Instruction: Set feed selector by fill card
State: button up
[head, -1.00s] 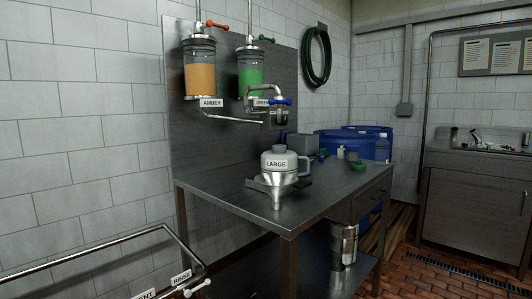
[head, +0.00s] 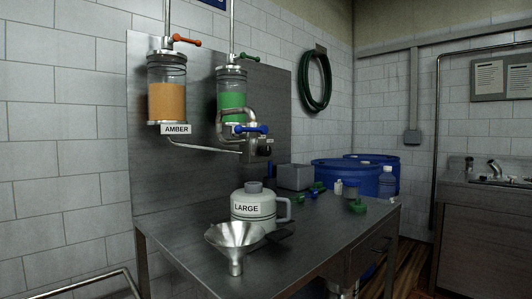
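The feed selector appears to be the blue-handled valve (head: 250,129) on the pipework in front of the steel back panel (head: 195,165); its handle lies roughly level. Above left, a glass cylinder of amber liquid (head: 167,98) carries an AMBER label (head: 176,129) and an orange-red handle (head: 186,39) on top. A cylinder of green liquid (head: 232,97) stands to its right with a green handle (head: 250,57); its label is hidden behind the pipe. A jug labelled LARGE (head: 254,205) stands on the steel table. I cannot identify a fill card. My gripper is not in view.
A metal funnel (head: 235,242) sits at the table's near edge, before the jug. A grey box (head: 294,176), small bottles and green pieces are at the table's back right. Blue drums (head: 345,175) stand behind. A sink (head: 490,180) is far right. A rail crosses lower left.

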aim_at(265, 151)
jog(key=i+l+u, duration=0.1)
jog(key=l, duration=0.3)
jog(key=i+l+u, duration=0.15)
jog(key=i+l, duration=0.15)
jog(key=i+l+u, duration=0.1)
jog(key=l, duration=0.4)
jog(key=i+l+u, duration=0.15)
jog(key=l, duration=0.3)
jog(key=i+l+u, duration=0.1)
jog(key=l, duration=0.35)
jog(key=i+l+u, duration=0.15)
jog(key=l, duration=0.3)
jog(key=i+l+u, duration=0.25)
jog(key=i+l, duration=0.7)
jog(key=i, duration=0.2)
